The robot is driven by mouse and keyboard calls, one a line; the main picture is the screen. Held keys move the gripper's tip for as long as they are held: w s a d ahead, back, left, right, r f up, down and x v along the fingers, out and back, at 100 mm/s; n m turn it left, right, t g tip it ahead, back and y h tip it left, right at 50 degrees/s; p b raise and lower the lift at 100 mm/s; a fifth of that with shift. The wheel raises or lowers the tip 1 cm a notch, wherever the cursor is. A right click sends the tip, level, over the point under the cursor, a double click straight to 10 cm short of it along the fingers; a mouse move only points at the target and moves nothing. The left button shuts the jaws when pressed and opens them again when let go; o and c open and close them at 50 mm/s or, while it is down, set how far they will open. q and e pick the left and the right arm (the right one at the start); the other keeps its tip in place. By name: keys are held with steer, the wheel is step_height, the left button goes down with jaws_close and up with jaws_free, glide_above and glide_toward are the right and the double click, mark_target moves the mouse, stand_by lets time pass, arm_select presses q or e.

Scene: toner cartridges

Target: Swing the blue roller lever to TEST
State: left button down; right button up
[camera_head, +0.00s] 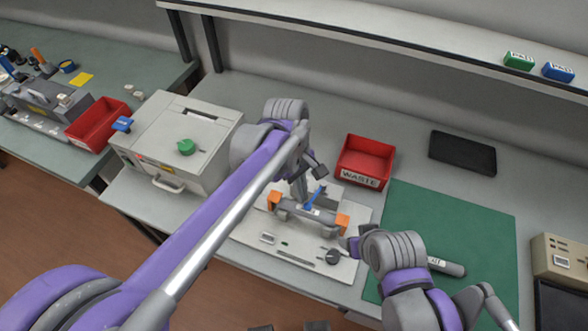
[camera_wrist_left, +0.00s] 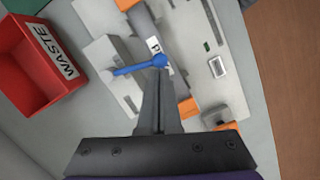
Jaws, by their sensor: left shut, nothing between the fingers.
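The blue roller lever (camera_head: 316,197) stands on a grey roller unit between two orange end blocks (camera_head: 342,221) on a pale base plate (camera_head: 258,241). In the left wrist view the lever (camera_wrist_left: 137,68) points left from a round blue end, beside a white label (camera_wrist_left: 154,45) only partly readable. My left gripper (camera_head: 301,190) is beside the lever in the head view. In the left wrist view its fingers (camera_wrist_left: 157,85) are shut and empty, with their tips close to the lever's round end; contact cannot be told. I cannot read a TEST mark.
A red WASTE bin (camera_head: 362,164) stands behind the roller unit. A grey machine with a green knob (camera_head: 186,147) is at left.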

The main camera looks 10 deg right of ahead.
steer(key=shift+d, duration=0.1)
arm_select(q)
steer(key=shift+w+d, duration=0.5)
steer(key=shift+w, duration=0.1)
arm_select(e)
steer(key=shift+w+r+p, duration=0.1)
steer(key=shift+r+p, duration=0.3)
steer(key=shift+r, duration=0.1)
arm_select(q)
step_height(320, 180, up, 11)
steer(key=w+a, duration=0.1)
steer(key=shift+w+a+f, duration=0.15)
steer(key=shift+w, duration=0.2)
